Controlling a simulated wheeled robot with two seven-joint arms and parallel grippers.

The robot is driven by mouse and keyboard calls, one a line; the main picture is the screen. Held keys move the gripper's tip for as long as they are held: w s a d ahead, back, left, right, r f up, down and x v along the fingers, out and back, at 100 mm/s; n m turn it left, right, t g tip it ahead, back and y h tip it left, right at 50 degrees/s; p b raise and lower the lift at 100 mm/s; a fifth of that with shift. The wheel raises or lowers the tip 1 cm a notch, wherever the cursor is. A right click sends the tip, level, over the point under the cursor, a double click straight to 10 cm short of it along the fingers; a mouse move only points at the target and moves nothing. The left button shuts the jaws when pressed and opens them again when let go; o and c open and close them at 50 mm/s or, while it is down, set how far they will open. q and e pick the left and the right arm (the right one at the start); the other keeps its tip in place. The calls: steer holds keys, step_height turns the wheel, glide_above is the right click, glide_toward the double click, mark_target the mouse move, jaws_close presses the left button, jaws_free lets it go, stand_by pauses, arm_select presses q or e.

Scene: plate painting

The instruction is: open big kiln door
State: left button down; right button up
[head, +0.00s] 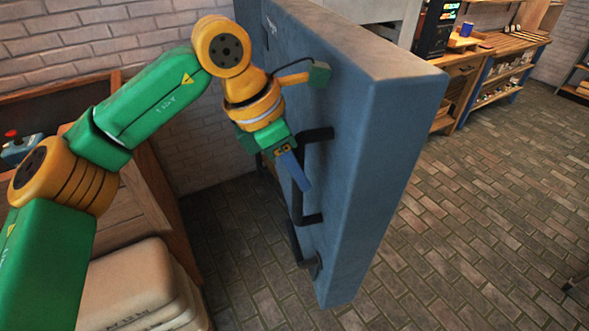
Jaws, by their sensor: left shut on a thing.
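The big kiln door (385,150) is a thick blue-grey slab in the middle of the head view. It stands upright, with its narrow edge turned toward me and its handle face turned to the left. A black bar handle (312,219) is fixed to that face. My left gripper (293,168) is at the upper part of the handle, shut on it. The gripper's fingers partly hide the bar. A black latch-like part (308,262) sits lower on the door. My right gripper is not in view.
Wooden furniture (135,200) and stacked pale bags (140,285) stand at the left, below my left arm. A brick wall (100,35) is behind. A wooden shelf unit (495,75) stands at the back right.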

mark_target(299, 142)
arm_select(q)
steer(key=c, duration=0.7)
jaws_free()
steer(key=shift+w+d, duration=0.1)
steer(key=v, duration=0.7)
